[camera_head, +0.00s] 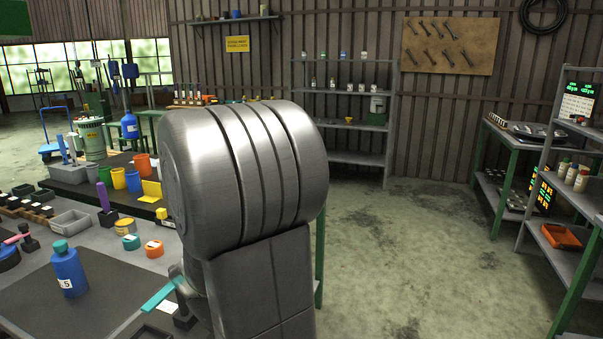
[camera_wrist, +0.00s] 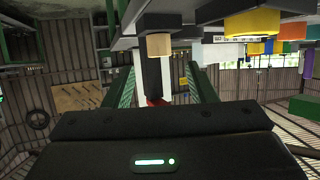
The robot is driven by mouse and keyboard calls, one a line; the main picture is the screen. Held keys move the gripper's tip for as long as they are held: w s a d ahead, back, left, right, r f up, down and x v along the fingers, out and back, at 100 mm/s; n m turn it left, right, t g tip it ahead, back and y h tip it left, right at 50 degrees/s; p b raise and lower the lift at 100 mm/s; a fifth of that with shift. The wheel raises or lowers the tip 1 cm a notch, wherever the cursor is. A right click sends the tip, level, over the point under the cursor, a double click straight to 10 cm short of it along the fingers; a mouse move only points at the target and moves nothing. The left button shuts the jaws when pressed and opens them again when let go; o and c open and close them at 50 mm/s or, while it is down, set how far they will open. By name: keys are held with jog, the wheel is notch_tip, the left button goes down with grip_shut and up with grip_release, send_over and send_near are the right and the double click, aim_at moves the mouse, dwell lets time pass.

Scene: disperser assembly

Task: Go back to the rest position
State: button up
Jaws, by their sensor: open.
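My gripper (camera_wrist: 164,85) shows in the wrist view, which is upside down. Its two green fingers stand apart, with no object clearly held between them. A tan cylinder (camera_wrist: 159,45) shows beyond the fingertips, and a small red part (camera_wrist: 155,102) shows between the fingers; I cannot tell whether either touches them. A blue bottle (camera_head: 69,275) with a teal cap stands upright on the dark mat (camera_head: 40,300) at lower left.
Orange (camera_head: 154,248) and teal-green rings, coloured cups and a grey bin (camera_head: 70,222) crowd the bench. A shelf rack (camera_head: 357,158) stands at the back, another (camera_head: 555,225) at right. The floor (camera_head: 420,260) between is clear.

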jog(key=p+v, duration=0.2)
jog(key=v, duration=0.4)
jog(key=b+x, duration=0.5)
jog(key=x, duration=0.9)
jog(key=shift+f, duration=0.15)
jog(key=shift+f+b, duration=0.1)
jog(key=shift+b, duration=0.5)
jog(key=shift+s+n+y+b, duration=0.1)
jog(key=shift+n+y+b, duration=0.3)
jog(key=shift+b, duration=0.05)
jog(key=shift+n+y+b, duration=0.3)
jog(key=shift+y+b, duration=0.1)
jog(key=shift+b, duration=0.45)
jog(key=n+y+b, duration=0.1)
jog(key=b, duration=0.2)
jog(key=shift+g+y, duration=0.3)
jog(key=n+y+b, duration=0.1)
jog(key=b, duration=0.1)
jog(key=shift+b, duration=0.4)
